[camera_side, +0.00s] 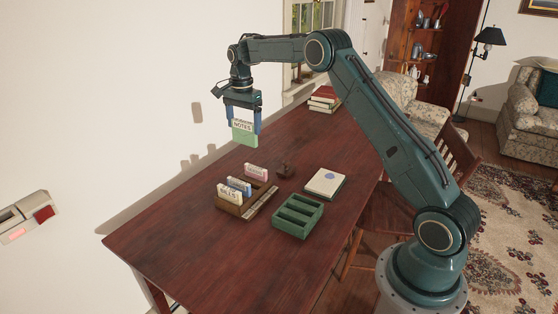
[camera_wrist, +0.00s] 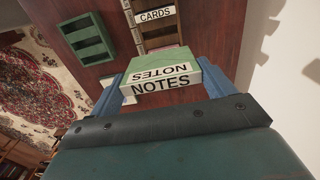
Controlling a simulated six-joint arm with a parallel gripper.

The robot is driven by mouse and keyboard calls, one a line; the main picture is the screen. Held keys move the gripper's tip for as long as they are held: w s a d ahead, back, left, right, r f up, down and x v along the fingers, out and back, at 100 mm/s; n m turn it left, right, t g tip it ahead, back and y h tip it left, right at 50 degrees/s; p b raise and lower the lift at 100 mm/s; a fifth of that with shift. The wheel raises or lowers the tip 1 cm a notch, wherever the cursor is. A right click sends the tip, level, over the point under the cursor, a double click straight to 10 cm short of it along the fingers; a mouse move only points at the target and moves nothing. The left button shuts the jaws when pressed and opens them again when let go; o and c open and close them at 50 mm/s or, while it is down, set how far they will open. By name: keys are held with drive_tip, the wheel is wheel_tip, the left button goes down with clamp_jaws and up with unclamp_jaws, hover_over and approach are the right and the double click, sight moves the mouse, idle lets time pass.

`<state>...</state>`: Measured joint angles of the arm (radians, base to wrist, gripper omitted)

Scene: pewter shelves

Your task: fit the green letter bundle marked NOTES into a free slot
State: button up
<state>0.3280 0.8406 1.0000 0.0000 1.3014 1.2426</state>
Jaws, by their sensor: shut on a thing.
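The green letter bundle (camera_side: 243,139), with a white band marked NOTES, is between the blue fingers of my gripper (camera_side: 243,124). My gripper is shut on it, high above the table and behind the racks. The wrist view shows the bundle (camera_wrist: 150,66) with its NOTES label toward the camera. A brown wooden rack (camera_side: 262,202) on the table holds a white bundle (camera_side: 229,192), a blue one (camera_side: 239,185) and a pink one (camera_side: 256,172). A gap shows between the blue and pink bundles. In the wrist view, a bundle marked CARDS (camera_wrist: 153,14) stands in this rack.
A green tray (camera_side: 289,231) with empty compartments stands right of the brown rack. The white wall is close behind the table. The table's front left is clear.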

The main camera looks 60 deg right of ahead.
drive_tip(key=shift+r, duration=0.4)
drive_tip(key=shift+s, duration=0.15)
idle(0.4)
drive_tip(key=shift+s+a+r, duration=0.15)
drive_tip(key=shift+s+a, duration=0.05)
drive_tip(key=shift+s, duration=0.25)
drive_tip(key=shift+s+a+r, duration=0.1)
drive_tip(key=shift+s+a, duration=0.05)
drive_tip(key=shift+s, duration=0.3)
drive_tip(key=s+a, duration=0.3)
drive_tip(key=s, duration=0.6)
drive_tip(key=s+a, duration=0.3)
drive_tip(key=s, duration=0.7)
drive_tip(key=shift+a+f, duration=0.15)
drive_tip(key=shift+a, duration=0.1)
approach(297, 216)
drive_tip(key=shift+w+a+f, duration=0.25)
drive_tip(key=shift+a+f, duration=0.2)
drive_tip(key=shift+a, duration=0.05)
drive_tip(key=shift+w+a+f, duration=0.25)
drive_tip(key=shift+a+f, duration=0.2)
drive_tip(key=shift+a, duration=0.05)
drive_tip(key=shift+f, duration=0.1)
drive_tip(key=shift+f, duration=1.8)
